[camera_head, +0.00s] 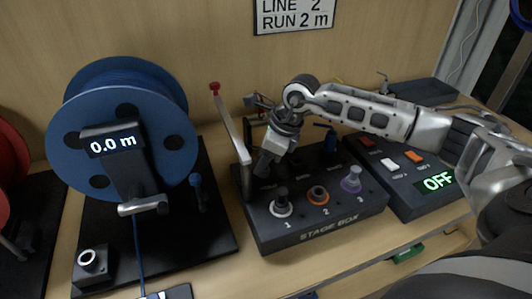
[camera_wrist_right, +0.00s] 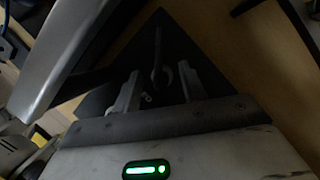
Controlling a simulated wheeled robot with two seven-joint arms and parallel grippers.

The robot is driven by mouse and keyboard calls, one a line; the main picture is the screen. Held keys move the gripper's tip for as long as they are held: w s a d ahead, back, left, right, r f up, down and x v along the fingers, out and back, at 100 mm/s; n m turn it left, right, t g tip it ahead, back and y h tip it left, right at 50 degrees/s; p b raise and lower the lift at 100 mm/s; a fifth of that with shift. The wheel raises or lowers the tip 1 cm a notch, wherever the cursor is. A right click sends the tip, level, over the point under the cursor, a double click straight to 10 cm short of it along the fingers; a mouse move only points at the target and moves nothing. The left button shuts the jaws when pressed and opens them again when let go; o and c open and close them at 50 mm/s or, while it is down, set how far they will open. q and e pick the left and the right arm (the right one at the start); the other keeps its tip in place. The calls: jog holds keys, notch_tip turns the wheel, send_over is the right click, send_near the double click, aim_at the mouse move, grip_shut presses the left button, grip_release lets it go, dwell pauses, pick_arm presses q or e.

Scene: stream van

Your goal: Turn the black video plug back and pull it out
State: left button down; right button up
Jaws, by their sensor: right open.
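The stage box (camera_head: 318,228) is a dark box with sockets marked 1, 2 and 3 along its front. A black plug-like piece (camera_head: 282,195) stands upright at socket 1, with a pale ring at its base. I cannot tell for sure that it is the video plug. My right gripper (camera_head: 266,164) points down over the back left of the box, behind socket 1 and apart from that piece. In the right wrist view its fingers (camera_wrist_right: 158,90) are spread, with a dark looped shape beyond them. What lies under the gripper is hidden. My left gripper is out of view.
A blue cable reel (camera_head: 118,80) reading 0.0 m stands left. An upright bar with a red knob (camera_head: 214,87) rises close left of my right gripper. An orange socket (camera_head: 318,194) and purple piece (camera_head: 351,180) are on the box. A switch panel reading OFF (camera_head: 437,182) stands right.

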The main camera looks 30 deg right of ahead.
grip_shut()
jog(key=shift+m+t+h, duration=0.3)
jog(key=shift+m+h, duration=0.3)
jog(key=shift+m, duration=1)
jog(key=shift+m+h+b, duration=0.3)
jog(key=shift+m+b, duration=0.15)
jog(key=shift+m, duration=1.15)
jog(key=shift+s+m+t+h+b, duration=0.15)
jog(key=shift+m+h+b, duration=0.15)
jog(key=shift+m, duration=0.25)
jog(key=shift+s+m+t+h+b, duration=0.1)
jog(key=shift+m+t+h+b, duration=0.05)
jog(key=shift+m+h, duration=0.35)
jog(key=shift+r, duration=0.1)
